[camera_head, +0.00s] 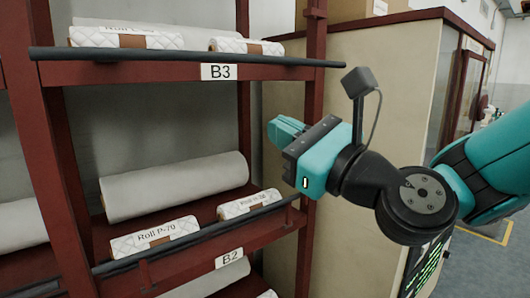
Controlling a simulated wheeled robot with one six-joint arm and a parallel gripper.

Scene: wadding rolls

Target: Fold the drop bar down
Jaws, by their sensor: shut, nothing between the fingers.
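A dark bar (130,54) runs along the front of the upper shelf, just above the B3 label (219,72). Its right end sticks out past the dark red post. A second dark bar (200,236) runs along the front of the lower shelf, above the B2 label (229,258). I cannot tell which is the drop bar. My gripper (275,126) is shut and empty, with teal fingers pointing left. In the picture it is below the right part of the upper bar and above the lower one. It appears apart from both; depth is unclear.
White rolls and labelled packs, including Roll P-70 (155,237), lie on the shelves behind the bars. Dark red rack posts (312,150) stand beside my gripper. A beige cabinet (385,75) stands behind my arm. Open floor shows at the far right.

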